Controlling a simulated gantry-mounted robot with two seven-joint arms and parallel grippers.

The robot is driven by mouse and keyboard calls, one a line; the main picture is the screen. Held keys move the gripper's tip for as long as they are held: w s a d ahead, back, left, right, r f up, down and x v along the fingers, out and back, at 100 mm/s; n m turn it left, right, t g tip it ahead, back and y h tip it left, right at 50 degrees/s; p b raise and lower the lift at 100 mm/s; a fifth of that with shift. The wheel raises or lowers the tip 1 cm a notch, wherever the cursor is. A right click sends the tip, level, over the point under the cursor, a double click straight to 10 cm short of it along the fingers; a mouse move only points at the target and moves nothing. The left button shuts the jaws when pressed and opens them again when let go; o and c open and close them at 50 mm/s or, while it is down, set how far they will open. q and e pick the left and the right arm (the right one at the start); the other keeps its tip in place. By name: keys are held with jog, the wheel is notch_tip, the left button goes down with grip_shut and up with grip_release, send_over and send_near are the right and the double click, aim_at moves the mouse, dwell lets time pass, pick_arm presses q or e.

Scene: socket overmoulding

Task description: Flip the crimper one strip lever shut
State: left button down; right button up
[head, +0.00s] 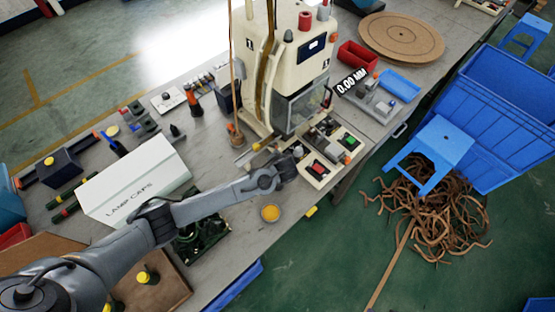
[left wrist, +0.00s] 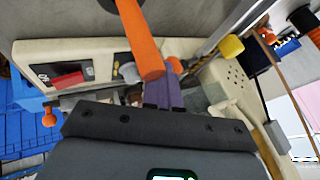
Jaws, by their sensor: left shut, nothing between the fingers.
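The cream crimper (head: 288,75), marked 1, stands on the bench in the head view. My left gripper (head: 292,165) is low at its front base, by the control panel. In the left wrist view my left gripper's fingers (left wrist: 163,92) are together and empty. A thick orange bar (left wrist: 138,40), perhaps the lever's handle, comes down from the top and overlaps the fingertips; I cannot tell whether they touch. A yellow-tipped rod (left wrist: 230,46) lies to the right of it. I cannot tell for sure which part is the strip lever. My right gripper is not in view.
A red switch (head: 318,169) and a green button (head: 349,141) sit at the crimper's base. The white LAMP CAPS box (head: 135,180) lies beside my left arm. A blue stool (head: 436,145) stands off the bench.

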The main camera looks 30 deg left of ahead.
pick_arm(q)
jog(key=shift+w, duration=0.2)
jog(key=shift+w+d+b, duration=0.35)
jog(key=shift+w+b, duration=0.05)
jog(key=shift+w, duration=0.1)
jog(key=s+d+r+p, duration=0.1)
jog(key=s+d+r, duration=0.2)
jog(key=d+r, duration=0.5)
jog(key=shift+s+d, duration=0.35)
jog(key=shift+d, duration=0.25)
